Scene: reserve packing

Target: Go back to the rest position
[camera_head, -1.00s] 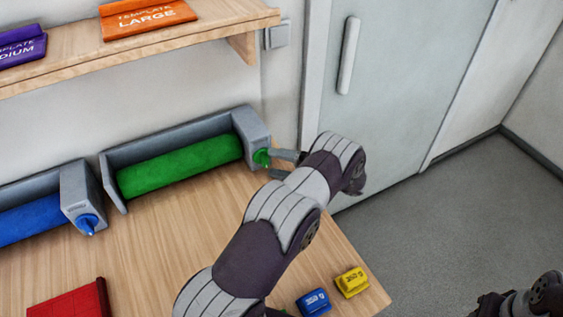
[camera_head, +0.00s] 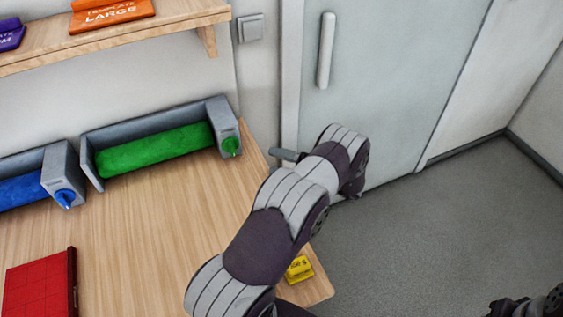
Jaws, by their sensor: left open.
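My left arm rises from the bottom middle, and its left gripper (camera_head: 281,155) points left, beside the right end of the green roll's holder. The gripper is open and empty, with a gap between it and the green knob (camera_head: 231,146). One finger shows clearly; the other is mostly hidden. The green roll (camera_head: 155,150) lies in its grey holder on the wooden table (camera_head: 140,240). A dark part of my right arm (camera_head: 530,305) shows at the bottom right corner; I cannot make out its jaws.
A blue roll (camera_head: 20,190) with a blue knob (camera_head: 66,198) lies left. A red block (camera_head: 40,285) and a yellow weight (camera_head: 299,269) are on the table. A shelf (camera_head: 120,36) with template boxes hangs above. A door (camera_head: 380,90) stands behind; the floor at right is clear.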

